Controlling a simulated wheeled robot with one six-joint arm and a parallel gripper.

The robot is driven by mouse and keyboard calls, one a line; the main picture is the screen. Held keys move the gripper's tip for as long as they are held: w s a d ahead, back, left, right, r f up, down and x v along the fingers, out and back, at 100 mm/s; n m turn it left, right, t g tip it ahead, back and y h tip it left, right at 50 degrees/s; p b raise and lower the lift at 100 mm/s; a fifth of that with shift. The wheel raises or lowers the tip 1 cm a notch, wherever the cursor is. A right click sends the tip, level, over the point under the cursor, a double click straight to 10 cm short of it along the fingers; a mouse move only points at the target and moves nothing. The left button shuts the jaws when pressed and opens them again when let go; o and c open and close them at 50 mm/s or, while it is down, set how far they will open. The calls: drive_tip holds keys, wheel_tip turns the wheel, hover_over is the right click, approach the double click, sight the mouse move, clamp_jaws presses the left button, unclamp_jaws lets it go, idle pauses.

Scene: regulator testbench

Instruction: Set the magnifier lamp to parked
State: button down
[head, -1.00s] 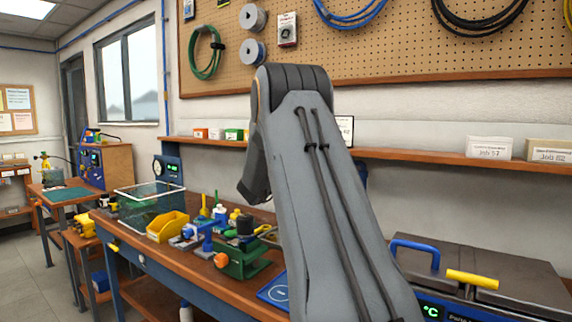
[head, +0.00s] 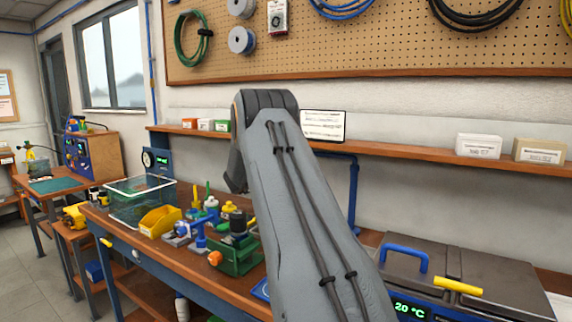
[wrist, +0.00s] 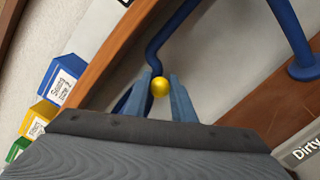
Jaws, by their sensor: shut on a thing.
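A yellow ball knob (wrist: 160,87) sits between the two blue-grey fingers of my gripper (wrist: 162,100) in the wrist view, and my gripper is shut on it. A bent blue tube (wrist: 165,42) rises just behind the knob; it looks like part of the magnifier lamp. In the head view a blue tube (head: 354,190) stands below the shelf, just right of my arm. My arm hides my gripper and the knob there. The lamp's head and lens cannot be made out in either view.
A wooden shelf (head: 400,153) with small boxes runs along the wall. The workbench (head: 160,253) holds a clear bin (head: 138,205), a yellow tray (head: 160,222) and a green fixture (head: 235,258). A lidded unit with a blue handle (head: 404,255) stands at right.

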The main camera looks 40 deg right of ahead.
drive_tip(key=shift+w+a+f, duration=0.15)
drive_tip(key=shift+w+a, duration=0.1)
drive_tip(key=c, duration=1.9)
unclamp_jaws()
drive_tip(key=o, duration=0.4)
drive_tip(key=shift+w+a, duration=0.15)
drive_tip(key=shift+c, duration=0.2)
drive_tip(key=shift+o, duration=0.3)
drive_tip(key=shift+s+d, duration=0.2)
drive_tip(key=shift+d, duration=0.05)
drive_tip(key=shift+s, duration=0.1)
drive_tip(key=b+v, duration=0.1)
drive_tip(key=v, duration=0.6)
drive_tip(key=shift+a+b, duration=0.35)
drive_tip(key=shift+a, duration=0.05)
drive_tip(key=shift+c, duration=0.5)
